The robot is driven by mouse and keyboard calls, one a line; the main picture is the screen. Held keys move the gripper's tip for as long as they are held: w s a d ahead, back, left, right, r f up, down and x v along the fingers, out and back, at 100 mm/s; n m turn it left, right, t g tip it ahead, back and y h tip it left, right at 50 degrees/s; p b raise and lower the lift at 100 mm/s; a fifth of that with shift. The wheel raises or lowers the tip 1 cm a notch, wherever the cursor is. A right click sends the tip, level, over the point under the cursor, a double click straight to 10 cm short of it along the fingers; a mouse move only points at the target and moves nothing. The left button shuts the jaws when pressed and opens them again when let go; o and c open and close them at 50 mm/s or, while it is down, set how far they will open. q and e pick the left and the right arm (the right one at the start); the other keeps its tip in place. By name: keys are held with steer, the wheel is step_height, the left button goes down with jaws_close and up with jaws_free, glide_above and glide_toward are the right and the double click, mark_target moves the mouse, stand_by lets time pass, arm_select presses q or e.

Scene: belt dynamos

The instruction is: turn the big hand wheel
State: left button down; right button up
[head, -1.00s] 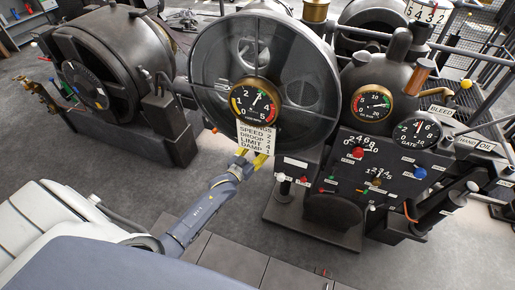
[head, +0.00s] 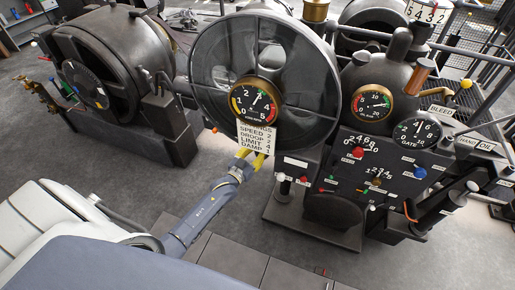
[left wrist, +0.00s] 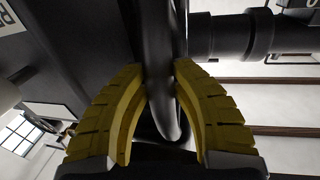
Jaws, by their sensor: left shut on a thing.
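The big hand wheel (head: 205,118) is a large dark wheel with a round rim in the middle of the head view. A brass-rimmed gauge and a white settings card stand in front of it and hide part of it. My left gripper (head: 251,158) is at the lower edge of the wheel, just below the card. In the left wrist view its yellow fingers (left wrist: 160,95) are on both sides of a dark curved bar (left wrist: 162,75), which looks like the wheel's rim. They are shut on it. My right gripper is in neither view.
The brass-rimmed gauge (head: 257,101) and the settings card (head: 257,135) are close above my left gripper. A black panel (head: 385,175) with knobs and dials stands at the right. A dark drum machine (head: 95,75) stands at the left. Grey floor is open below.

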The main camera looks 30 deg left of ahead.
arm_select(q)
steer(key=shift+w+f, duration=0.1)
steer(key=shift+f, duration=0.05)
steer(key=c, duration=1.1)
jaws_free()
steer(key=s+a, duration=0.1)
steer(key=s, duration=1.1)
steer(key=shift+a+f, duration=0.15)
steer(key=shift+f, duration=0.2)
